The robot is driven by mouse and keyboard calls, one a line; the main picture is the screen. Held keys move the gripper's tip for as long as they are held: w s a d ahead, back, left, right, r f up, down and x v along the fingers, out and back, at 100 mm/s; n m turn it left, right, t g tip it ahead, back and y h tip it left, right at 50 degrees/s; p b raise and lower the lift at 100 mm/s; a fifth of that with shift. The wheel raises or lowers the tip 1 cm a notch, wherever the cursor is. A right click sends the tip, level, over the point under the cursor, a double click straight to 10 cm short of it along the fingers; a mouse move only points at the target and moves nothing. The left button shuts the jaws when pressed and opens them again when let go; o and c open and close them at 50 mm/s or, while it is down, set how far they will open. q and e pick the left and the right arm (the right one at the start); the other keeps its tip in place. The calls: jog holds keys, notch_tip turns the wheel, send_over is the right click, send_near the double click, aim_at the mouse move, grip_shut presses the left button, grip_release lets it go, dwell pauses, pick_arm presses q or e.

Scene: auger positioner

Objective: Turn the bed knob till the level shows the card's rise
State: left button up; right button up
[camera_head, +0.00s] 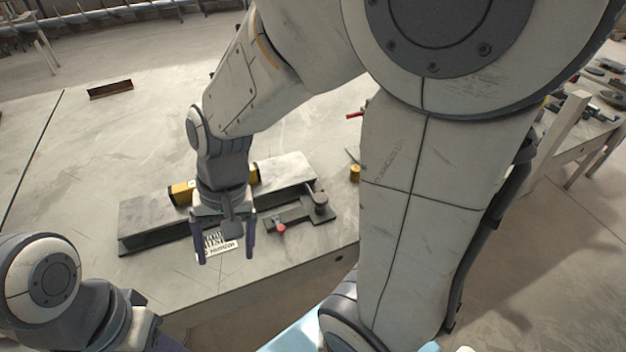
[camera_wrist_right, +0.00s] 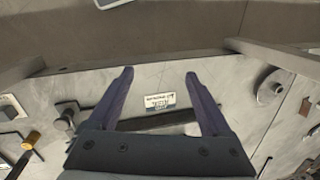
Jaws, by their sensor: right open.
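The bed is a long grey metal slab (camera_head: 290,168) on the bench, partly hidden by my right wrist. A yellow level (camera_head: 181,193) lies on it; its reading cannot be made out. A dark round knob (camera_head: 320,202) stands on a dark bracket at the bed's right end, with a red-tipped part (camera_head: 281,229) near it. A white printed card (camera_head: 222,247) lies before the bed; in the wrist view the card (camera_wrist_right: 160,101) shows between my fingers, its figure unreadable. My right gripper (camera_head: 226,256) is open and empty above the card, left of the knob. My left arm is cut off at lower left.
A small yellow cylinder (camera_head: 355,173) stands right of the knob. A rusty bar (camera_head: 110,90) lies at the far left of the bench. The left part of the benchtop (camera_head: 75,165) is mostly clear. Another bench with tools (camera_head: 590,115) stands at right.

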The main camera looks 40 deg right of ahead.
jog(key=w+d+f+m+t, duration=0.1)
jog(key=w+d+m, duration=0.5)
jog(key=d+m, duration=0.3)
jog(key=m+t, duration=0.3)
jog(key=m, duration=1.3)
send_near(321, 197)
jog(key=b+x, duration=0.1)
jog(key=x, duration=0.7)
jog(key=shift+f, duration=0.15)
grip_shut()
